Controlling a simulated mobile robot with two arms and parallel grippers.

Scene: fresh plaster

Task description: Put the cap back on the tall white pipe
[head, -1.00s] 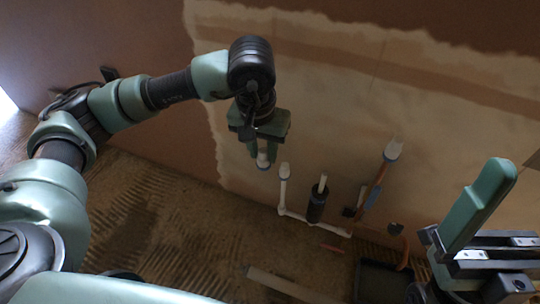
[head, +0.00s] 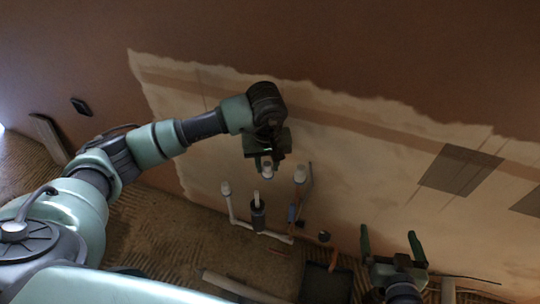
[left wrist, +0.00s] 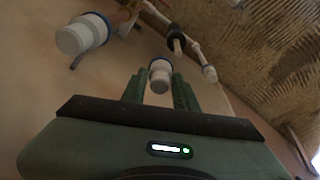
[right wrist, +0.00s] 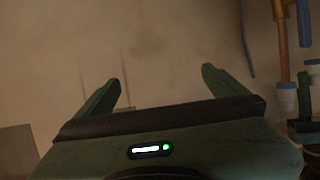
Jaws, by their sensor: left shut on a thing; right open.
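My left gripper (head: 266,162) is shut on a white cap (head: 267,172) with a blue ring, which also shows between its fingers in the left wrist view (left wrist: 160,77). The cap is in the air near the wall, above and slightly right of the bare white tip of the middle upright pipe (head: 256,198), which wears a dark sleeve. In the left wrist view this sleeved pipe (left wrist: 177,42) is clear of the cap. A left white upright (head: 227,190) has a wider white top. My right gripper (head: 390,246) is open and empty, facing the wall; its fingers show apart (right wrist: 160,92).
A copper-coloured pipe with a white, blue-ringed cap (left wrist: 80,35) stands close to the right of the held cap. A blue piece (head: 291,213) is beside it. A black tray (head: 325,284) and a plank (head: 240,288) lie on the floor. Grey patches (head: 460,170) mark the wall.

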